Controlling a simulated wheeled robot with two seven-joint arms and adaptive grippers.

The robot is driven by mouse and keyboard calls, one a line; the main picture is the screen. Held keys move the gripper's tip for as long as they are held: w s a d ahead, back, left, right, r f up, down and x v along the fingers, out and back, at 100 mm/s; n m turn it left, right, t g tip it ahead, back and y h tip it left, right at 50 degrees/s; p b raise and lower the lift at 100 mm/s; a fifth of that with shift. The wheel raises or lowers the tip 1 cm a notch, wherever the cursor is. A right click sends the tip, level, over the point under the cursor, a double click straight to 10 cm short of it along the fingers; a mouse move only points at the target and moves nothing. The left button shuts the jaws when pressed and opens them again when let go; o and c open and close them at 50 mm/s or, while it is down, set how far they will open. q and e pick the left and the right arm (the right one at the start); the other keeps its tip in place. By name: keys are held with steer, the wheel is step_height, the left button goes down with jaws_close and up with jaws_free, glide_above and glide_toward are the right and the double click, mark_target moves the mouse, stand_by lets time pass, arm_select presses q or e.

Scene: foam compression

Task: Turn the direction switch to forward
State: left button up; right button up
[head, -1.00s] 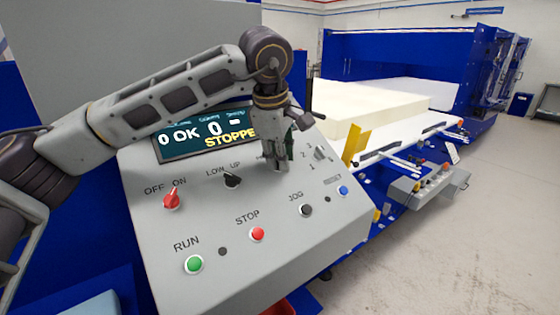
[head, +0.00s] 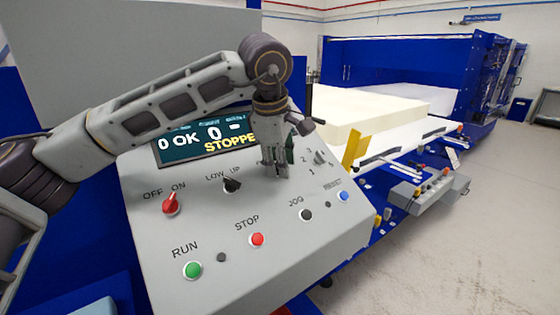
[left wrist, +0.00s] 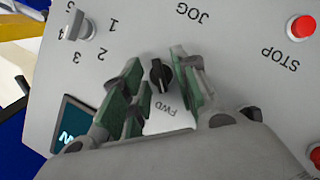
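The direction switch (left wrist: 160,74) is a small black knob on the sloped grey control panel (head: 215,225). The left wrist view shows it with the label FWD (left wrist: 167,106) close by; which way its pointer faces is hard to tell. My left gripper (head: 275,168) is over the panel, hiding the switch in the head view. In the left wrist view its green-padded fingers (left wrist: 160,85) stand apart, one on each side of the knob, with gaps showing between pads and knob. My right gripper is not in view.
The panel also carries a red OFF/ON switch (head: 170,204), a black LOW/UP switch (head: 232,185), a green RUN button (head: 192,270), a red STOP button (head: 257,240), a JOG button (head: 305,215) and a numbered selector (left wrist: 78,28). The display (head: 205,142) reads STOPPED, partly covered.

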arm_select(q)
steer(key=shift+r, duration=0.15)
steer(key=v, duration=1.1)
steer(key=shift+s+r, duration=0.15)
steer(key=shift+r, duration=0.2)
steer(key=shift+a+r, duration=0.1)
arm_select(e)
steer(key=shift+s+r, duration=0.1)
arm_select(q)
step_height(320, 180, up, 22)
steer(key=p, duration=2.2)
steer(key=shift+f, duration=0.2)
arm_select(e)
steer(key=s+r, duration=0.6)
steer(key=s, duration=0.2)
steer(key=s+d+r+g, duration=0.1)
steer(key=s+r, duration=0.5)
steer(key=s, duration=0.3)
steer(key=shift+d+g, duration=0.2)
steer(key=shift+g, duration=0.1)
arm_select(q)
steer(key=shift+r, duration=0.15)
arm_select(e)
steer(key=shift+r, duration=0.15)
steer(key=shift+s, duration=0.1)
